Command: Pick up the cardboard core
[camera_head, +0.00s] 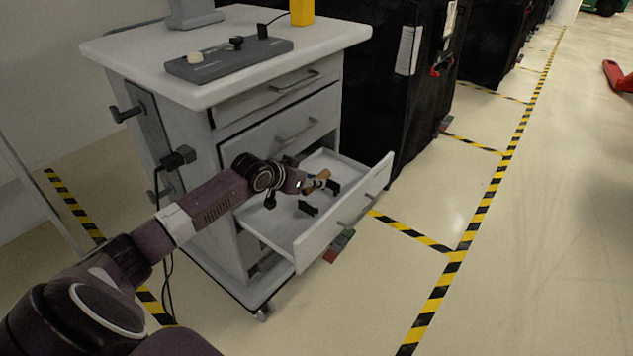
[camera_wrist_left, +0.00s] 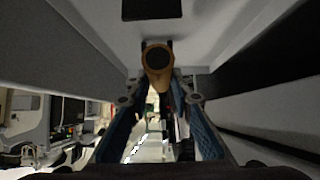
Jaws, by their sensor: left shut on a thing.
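The cardboard core (camera_head: 317,181) is a small brown tube over the open bottom drawer (camera_head: 281,232) of the white cart. My left gripper (camera_head: 312,185) reaches into the drawer space from the left and is shut on the core. In the left wrist view the core (camera_wrist_left: 158,57) shows end-on, its dark round opening facing the camera, between the two fingertips of my left gripper (camera_wrist_left: 159,76). I cannot tell whether the core touches the drawer floor. My right gripper is in neither view.
A small black object (camera_head: 308,208) lies in the drawer. The white cart top (camera_head: 330,35) holds a grey panel (camera_head: 230,60) and a yellow object (camera_head: 302,12). Black covered carts (camera_head: 385,80) stand behind.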

